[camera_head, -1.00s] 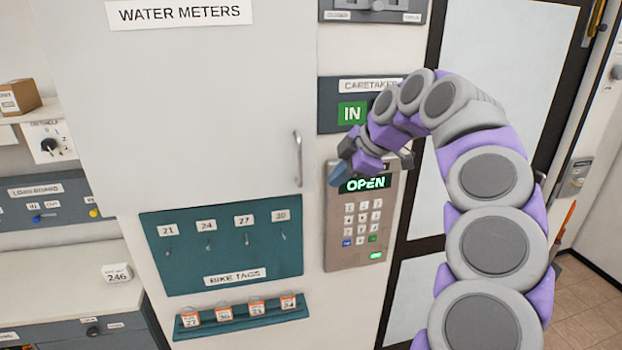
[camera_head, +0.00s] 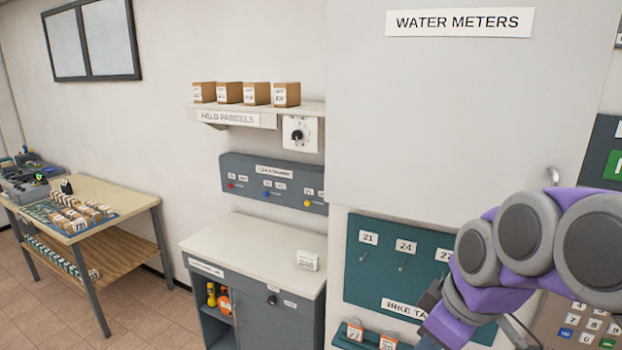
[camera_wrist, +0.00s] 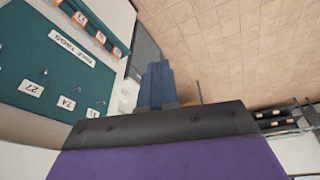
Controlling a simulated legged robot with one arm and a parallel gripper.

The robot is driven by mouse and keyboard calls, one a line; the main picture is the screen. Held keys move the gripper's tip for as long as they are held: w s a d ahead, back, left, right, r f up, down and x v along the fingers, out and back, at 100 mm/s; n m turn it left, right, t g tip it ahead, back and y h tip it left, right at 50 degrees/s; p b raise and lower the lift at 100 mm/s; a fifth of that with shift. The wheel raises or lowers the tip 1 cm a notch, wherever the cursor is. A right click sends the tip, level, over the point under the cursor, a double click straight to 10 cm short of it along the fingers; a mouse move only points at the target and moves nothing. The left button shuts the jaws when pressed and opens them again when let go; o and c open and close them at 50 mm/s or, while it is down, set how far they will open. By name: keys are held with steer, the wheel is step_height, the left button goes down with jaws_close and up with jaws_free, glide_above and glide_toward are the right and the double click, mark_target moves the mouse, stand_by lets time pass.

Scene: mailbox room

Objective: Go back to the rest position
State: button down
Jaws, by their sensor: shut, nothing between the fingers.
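My gripper (camera_wrist: 157,84) shows in the wrist view as blue-grey fingers held together, with nothing between them. Behind them are the dark wrist edge and a purple link. In the head view my arm comes in from the right edge, and its end (camera_head: 430,338) reaches down to the bottom edge in front of the bike tag board (camera_head: 362,285). The fingertips are mostly hidden or cut off there. In the wrist view the fingers point out over the tiled floor (camera_wrist: 220,40), beside the bike tag board (camera_wrist: 25,60).
A grey cabinet (camera_head: 262,300) with a pale top stands left of the board. The keypad (camera_head: 560,325) is partly behind my arm. The water meters door (camera_head: 440,110) is closed. A table (camera_head: 125,195) with parcels stands far left. Open floor (camera_head: 130,310) lies between table and cabinet.

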steer(key=s+a+f+m+g+h+b, duration=0.1)
steer(key=s+f+m, duration=0.3)
steer(key=s+f, duration=0.5)
steer(key=s+a+f+m+g+h+b, duration=0.1)
steer(key=s+a+f+m+g+b, duration=0.1)
steer(key=s+f, duration=0.7)
step_height(320, 180, down, 4)
steer(key=m+g+b, duration=0.1)
steer(key=m+b, duration=0.1)
steer(key=shift+s+a+m+g, duration=0.3)
steer(key=shift+s+a, duration=0.05)
steer(key=shift+a, duration=0.05)
steer(key=shift+r, duration=0.1)
